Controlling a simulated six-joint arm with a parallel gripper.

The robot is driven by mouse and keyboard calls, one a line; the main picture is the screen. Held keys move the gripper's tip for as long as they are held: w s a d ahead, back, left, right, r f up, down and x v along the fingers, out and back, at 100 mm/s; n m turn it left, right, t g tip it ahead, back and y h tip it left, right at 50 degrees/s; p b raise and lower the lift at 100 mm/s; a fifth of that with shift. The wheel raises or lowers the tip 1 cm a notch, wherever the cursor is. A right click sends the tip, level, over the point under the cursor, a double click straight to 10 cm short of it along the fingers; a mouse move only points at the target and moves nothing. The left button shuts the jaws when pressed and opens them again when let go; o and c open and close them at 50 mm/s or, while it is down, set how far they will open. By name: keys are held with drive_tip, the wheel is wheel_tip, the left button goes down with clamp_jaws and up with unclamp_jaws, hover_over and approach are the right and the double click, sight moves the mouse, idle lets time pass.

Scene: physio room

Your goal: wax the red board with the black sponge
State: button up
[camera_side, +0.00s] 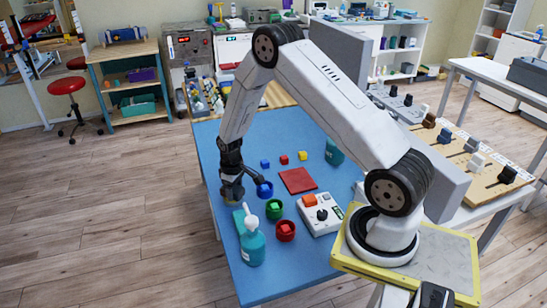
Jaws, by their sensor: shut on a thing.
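The red board (298,180) lies flat on the blue table (275,150), left of my arm's base. My gripper (232,186) is at the table's left edge, left of the board and apart from it. It is shut on a dark thing (232,194), low over or at the table. The thing is small and partly covered by the fingers, so I cannot tell for sure that it is the black sponge. No other black sponge shows on the blue table.
A white control box (320,214) is below the board. Small cubes (284,160) and another teal bottle (334,152) are behind.

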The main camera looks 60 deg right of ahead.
sight(234, 188)
drive_tip(key=shift+f, duration=0.35)
idle(0.9)
drive_tip(key=shift+r, duration=3.5)
